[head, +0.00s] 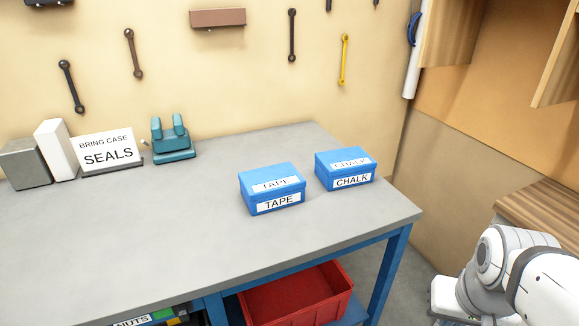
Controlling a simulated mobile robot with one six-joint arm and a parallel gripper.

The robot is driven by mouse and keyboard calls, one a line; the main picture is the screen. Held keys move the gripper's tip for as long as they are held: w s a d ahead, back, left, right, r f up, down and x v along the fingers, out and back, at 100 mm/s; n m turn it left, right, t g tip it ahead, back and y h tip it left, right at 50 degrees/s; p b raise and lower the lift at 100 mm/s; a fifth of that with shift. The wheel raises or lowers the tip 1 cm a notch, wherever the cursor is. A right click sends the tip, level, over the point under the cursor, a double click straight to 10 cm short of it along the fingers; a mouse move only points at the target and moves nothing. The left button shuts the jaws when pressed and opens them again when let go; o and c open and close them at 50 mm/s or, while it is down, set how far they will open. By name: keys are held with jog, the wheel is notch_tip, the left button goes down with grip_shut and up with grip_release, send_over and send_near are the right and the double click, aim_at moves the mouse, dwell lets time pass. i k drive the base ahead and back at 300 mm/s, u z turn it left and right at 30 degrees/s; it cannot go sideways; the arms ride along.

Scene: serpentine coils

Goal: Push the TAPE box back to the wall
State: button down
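The TAPE box (271,188) is a blue lidded box with white TAPE labels on its lid and front. It sits on the grey bench top (150,235), with bare bench between it and the wall (230,70) behind. The CHALK box (344,169), also blue, stands just to its right and a little farther back, with a narrow gap between them. My arm shows at the lower right, off the bench's right side. My gripper is not in view.
A teal device (173,142), a SEALS sign (107,151), a white block (55,150) and a grey block (26,164) stand along the wall at left. A red bin (297,297) sits below the bench. Bench top left of the TAPE box is clear.

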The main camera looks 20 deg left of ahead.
aim_at(264, 189)
jog(key=u, duration=0.5)
jog(key=i, duration=0.9)
jog(key=u, duration=0.5)
